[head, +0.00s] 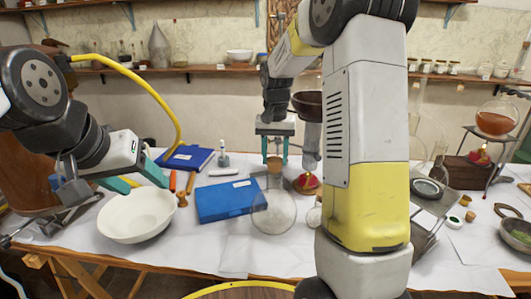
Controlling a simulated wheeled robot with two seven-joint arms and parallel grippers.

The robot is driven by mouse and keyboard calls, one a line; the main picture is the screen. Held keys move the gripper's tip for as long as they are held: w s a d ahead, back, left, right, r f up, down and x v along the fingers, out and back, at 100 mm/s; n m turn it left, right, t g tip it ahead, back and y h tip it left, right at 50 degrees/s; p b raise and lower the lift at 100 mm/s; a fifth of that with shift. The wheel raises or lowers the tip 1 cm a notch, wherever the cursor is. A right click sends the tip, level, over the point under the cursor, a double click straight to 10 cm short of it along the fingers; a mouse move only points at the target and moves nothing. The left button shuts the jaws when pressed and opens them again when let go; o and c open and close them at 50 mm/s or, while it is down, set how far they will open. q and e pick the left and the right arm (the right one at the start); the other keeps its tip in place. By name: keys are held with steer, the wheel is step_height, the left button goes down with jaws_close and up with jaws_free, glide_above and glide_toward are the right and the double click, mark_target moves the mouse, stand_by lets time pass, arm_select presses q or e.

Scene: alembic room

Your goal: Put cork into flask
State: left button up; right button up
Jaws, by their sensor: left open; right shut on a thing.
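My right gripper (275,155) points down over the middle of the table and is shut on a small brown cork (274,165). A clear round glass flask (273,214) stands directly below it, next to the blue box. The cork is at or just above the flask's neck; I cannot tell whether it is inside, since the glass is faint. My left gripper (137,180) is open and empty, above the back of the white bowl at the left.
A white bowl (135,222), a blue box (225,201) and a blue book (186,158) are on the white-covered table (190,245). A red burner (307,182) stands right of the flask. My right arm hides part of the table. The front strip is clear.

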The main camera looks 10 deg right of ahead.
mark_target(275, 159)
steer(key=shift+f, duration=1.2)
stand_by(2.9)
steer(key=o, duration=1.7)
steer(key=shift+r, duration=0.1)
steer(key=shift+r, duration=3.4)
